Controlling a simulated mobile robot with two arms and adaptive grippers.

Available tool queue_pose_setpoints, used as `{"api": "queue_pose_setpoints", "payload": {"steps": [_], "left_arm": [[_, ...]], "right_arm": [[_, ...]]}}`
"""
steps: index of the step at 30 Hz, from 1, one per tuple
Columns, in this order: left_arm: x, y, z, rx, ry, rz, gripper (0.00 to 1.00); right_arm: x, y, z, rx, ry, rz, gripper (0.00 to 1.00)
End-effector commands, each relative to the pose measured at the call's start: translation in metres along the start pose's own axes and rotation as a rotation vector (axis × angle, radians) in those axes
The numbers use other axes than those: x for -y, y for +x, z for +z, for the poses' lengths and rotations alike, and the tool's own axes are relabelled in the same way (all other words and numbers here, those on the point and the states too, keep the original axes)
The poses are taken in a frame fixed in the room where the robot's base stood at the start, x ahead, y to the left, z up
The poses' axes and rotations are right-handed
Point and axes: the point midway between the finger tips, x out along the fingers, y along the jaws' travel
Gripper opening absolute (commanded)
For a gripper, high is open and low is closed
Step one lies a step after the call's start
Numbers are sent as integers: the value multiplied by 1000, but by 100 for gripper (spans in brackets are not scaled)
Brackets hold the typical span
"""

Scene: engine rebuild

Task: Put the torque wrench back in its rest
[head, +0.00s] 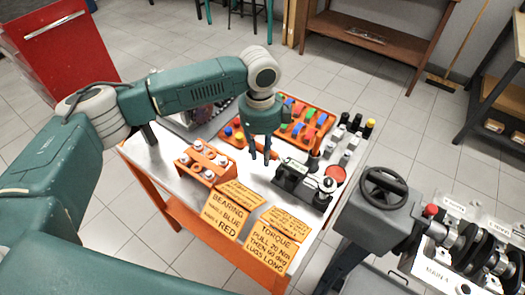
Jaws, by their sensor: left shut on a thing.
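My left gripper (260,156) points down over the cart, its fingers shut on what seems to be the torque wrench; the held part is small and mostly hidden by the fingers. Right of the fingers is a black stand (302,188) with grey metal parts on top, which may be the wrench's rest. I cannot tell where the wrench ends and the stand begins, or whether they touch. My right gripper is not in view.
The orange cart (155,178) bears an orange tray (228,132) of coloured parts, an orange block (205,163) with metal pieces, and yellow instruction cards (272,241). Several small bottles stand at the far right corner. A grey engine stand with a black handwheel (384,188) is close by at right.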

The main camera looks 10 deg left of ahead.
Motion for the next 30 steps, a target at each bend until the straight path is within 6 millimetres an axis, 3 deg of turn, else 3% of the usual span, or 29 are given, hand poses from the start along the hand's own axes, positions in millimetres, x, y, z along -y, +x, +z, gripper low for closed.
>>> {"api": "queue_pose_setpoints", "payload": {"steps": [30], "left_arm": [[1, 14, 0, -1, 0, -3, 0]], "right_arm": [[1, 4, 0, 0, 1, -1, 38]]}}
